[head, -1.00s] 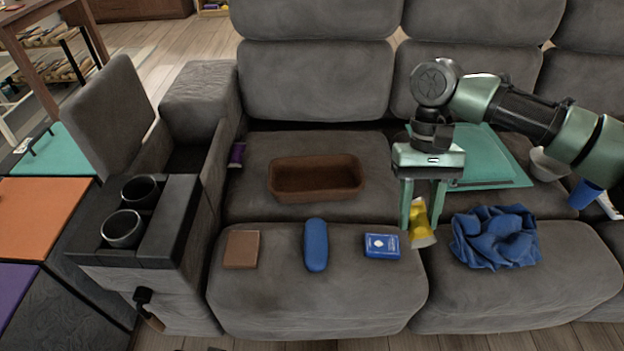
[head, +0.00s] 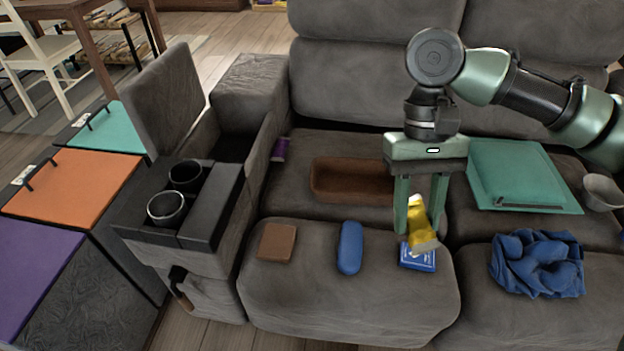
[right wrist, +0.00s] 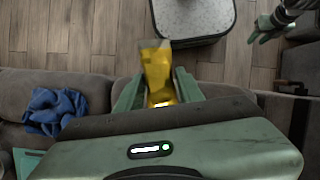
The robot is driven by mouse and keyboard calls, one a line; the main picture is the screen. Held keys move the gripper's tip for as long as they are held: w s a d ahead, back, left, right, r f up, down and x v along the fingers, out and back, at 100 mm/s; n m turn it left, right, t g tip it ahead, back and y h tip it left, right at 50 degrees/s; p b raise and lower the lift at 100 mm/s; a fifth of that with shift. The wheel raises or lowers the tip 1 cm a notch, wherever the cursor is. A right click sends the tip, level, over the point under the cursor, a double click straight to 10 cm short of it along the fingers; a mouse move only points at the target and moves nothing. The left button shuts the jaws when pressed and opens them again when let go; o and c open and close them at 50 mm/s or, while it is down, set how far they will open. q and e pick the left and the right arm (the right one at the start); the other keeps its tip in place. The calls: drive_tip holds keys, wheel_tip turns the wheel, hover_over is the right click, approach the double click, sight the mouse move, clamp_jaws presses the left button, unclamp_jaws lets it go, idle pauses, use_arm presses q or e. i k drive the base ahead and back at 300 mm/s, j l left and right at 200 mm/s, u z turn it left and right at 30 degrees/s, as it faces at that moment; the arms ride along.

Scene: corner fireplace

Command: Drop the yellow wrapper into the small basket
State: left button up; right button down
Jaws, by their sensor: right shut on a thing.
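My right gripper (head: 420,226) is shut on the yellow wrapper (head: 423,238), which hangs from its fingers above the sofa seat, in front of a blue card box (head: 418,262). The wrapper also shows between the fingers in the right wrist view (right wrist: 157,72). The small basket (head: 340,181), brown and low-walled, rests on the seat just left of my right gripper; its right end is partly hidden behind the gripper. My left gripper (right wrist: 256,30) shows only in the right wrist view, at the top right, empty with its fingers apart.
A blue case (head: 350,248) and a brown square (head: 277,242) lie on the front seat. A crumpled blue cloth (head: 537,265) and a teal folder (head: 520,180) lie to the right. An armrest with two cup holders (head: 165,208) stands left.

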sight(359, 188)
drive_tip(key=l+u, duration=1.15)
drive_tip(key=k+l, duration=0.1)
drive_tip(key=l, duration=0.15)
drive_tip(key=k+l, duration=0.1)
drive_tip(key=l, duration=0.1)
